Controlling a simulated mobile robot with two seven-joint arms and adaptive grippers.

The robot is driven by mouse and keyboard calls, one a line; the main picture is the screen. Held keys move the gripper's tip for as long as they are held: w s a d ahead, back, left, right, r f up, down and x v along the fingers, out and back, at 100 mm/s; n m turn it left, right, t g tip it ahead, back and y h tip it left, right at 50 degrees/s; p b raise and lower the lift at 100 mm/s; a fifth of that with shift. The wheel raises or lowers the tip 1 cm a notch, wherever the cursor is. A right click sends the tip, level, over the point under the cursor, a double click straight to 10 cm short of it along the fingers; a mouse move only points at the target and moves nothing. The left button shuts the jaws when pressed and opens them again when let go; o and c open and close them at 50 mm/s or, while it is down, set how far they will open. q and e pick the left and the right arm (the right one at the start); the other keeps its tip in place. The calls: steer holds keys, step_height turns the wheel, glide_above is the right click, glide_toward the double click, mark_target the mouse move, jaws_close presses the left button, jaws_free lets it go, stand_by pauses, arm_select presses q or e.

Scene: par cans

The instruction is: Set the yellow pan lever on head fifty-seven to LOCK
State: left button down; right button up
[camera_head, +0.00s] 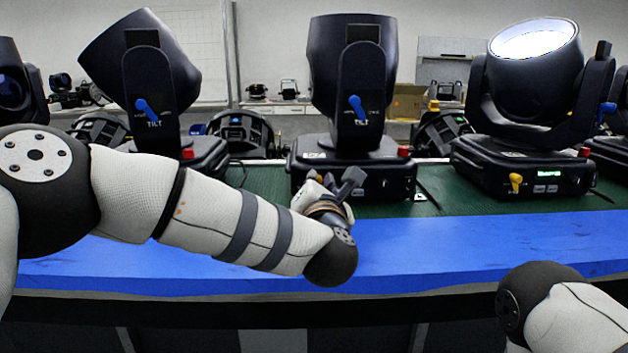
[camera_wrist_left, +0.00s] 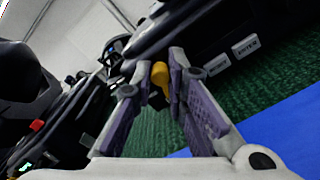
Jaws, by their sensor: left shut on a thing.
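The middle moving head (camera_head: 352,150) stands upright on its base, facing me. Its yellow pan lever is hidden behind my left gripper (camera_head: 338,188) in the head view. In the left wrist view a yellow lever (camera_wrist_left: 160,76) sits between the purple finger pads of my left gripper (camera_wrist_left: 156,84), which is shut on it at the front of the black base. I cannot read a head number or the LOCK marking. My right gripper is out of view; only part of my right arm shows at the lower right.
Another head (camera_head: 530,120) at the right has its own yellow lever (camera_head: 516,182), well apart from my gripper. A head (camera_head: 140,75) stands at the left, partly behind my left arm. The blue table edge (camera_head: 480,250) is clear between my arms.

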arm_select(q)
steer(key=shift+d+m, duration=0.3)
steer(key=shift+m, duration=0.7)
steer(key=shift+f, duration=0.1)
steer(key=c, duration=1.6)
jaws_free()
steer(key=shift+d, duration=0.1)
steer(key=s, duration=1.2)
